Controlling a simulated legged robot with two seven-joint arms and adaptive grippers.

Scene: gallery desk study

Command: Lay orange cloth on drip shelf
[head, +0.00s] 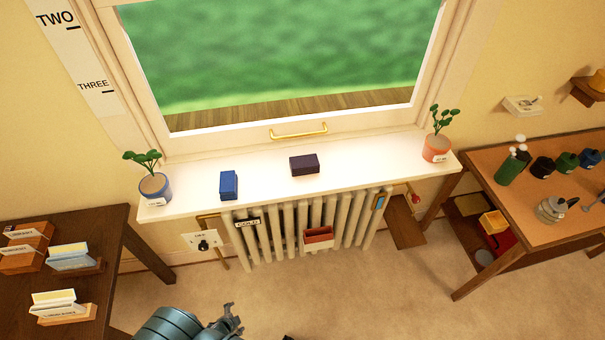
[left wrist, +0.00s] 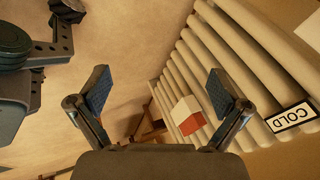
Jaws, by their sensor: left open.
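My left gripper (head: 232,318) is at the bottom of the head view, over the floor in front of the radiator. In the left wrist view its two fingers (left wrist: 160,90) are wide apart with nothing between them. A small brown shelf (head: 407,232) sits low at the radiator's right end, below a red valve; it may be the drip shelf. An orange-yellow item (head: 493,222) lies on the right table's lower level beside a red one; I cannot tell if either is the orange cloth. A dark arm part at the wrist view's upper left may be my right gripper (left wrist: 66,14).
Blue and dark boxes and two potted plants stand on the sill. Tables stand left (head: 90,225) and right (head: 545,235). The floor between is clear.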

